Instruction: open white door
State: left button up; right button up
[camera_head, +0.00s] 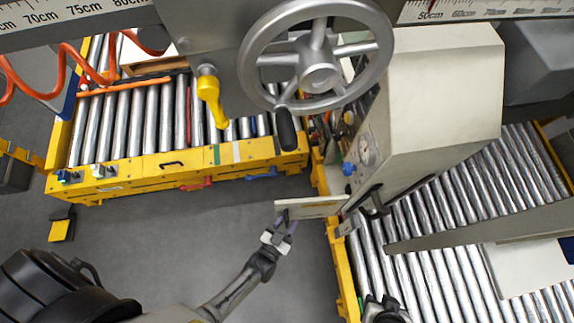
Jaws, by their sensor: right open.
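A thin off-white panel that looks like the white door (318,207) sticks out to the left from the grey-white machine housing, over the grey floor. It is seen almost edge-on from above. My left gripper (284,222) is at the panel's free left end, by a small dark part that may be its handle. Its fingers overlap that end, and I cannot tell whether they are closed on it. My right gripper (382,302) is open at the bottom edge, over the right conveyor's left side and apart from the panel. Part of it is cut off.
The housing (440,95) with a gauge stands right of the panel. A large handwheel (318,75) hangs above. Roller conveyors with yellow frames lie at the upper left (150,168) and right (430,250). The grey floor (170,240) between them is clear.

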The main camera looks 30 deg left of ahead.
pick_arm(q)
jog(key=shift+a, duration=0.15)
jog(key=s+p, duration=0.1)
jog(key=s, duration=1.3)
jog(key=shift+a, duration=0.35)
jog(key=shift+w, duration=0.1)
jog(key=shift+c, duration=0.4)
